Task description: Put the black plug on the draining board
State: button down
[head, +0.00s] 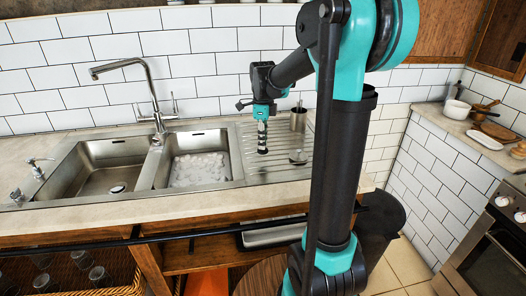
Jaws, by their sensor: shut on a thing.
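My gripper (262,141) points straight down over the left part of the ribbed steel draining board (278,168). It is shut on a small dark thing at its tips, which looks like the black plug (262,151). The plug is tiny in this view, and I cannot tell whether it touches the board or hangs just above it. The fingers hide part of it.
A metal cup (298,120) stands at the back of the board, and a small metal item (298,157) lies right of my gripper. A tall tap (152,95) rises behind.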

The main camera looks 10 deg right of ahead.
aim_at(263, 151)
jog(key=shift+f, duration=2.2)
jog(key=c, duration=1.5)
grip_release()
jog(key=shift+f, duration=0.1)
jog(key=shift+o, duration=0.2)
notch_tip(263, 151, up, 12)
jog(key=shift+r, duration=0.15)
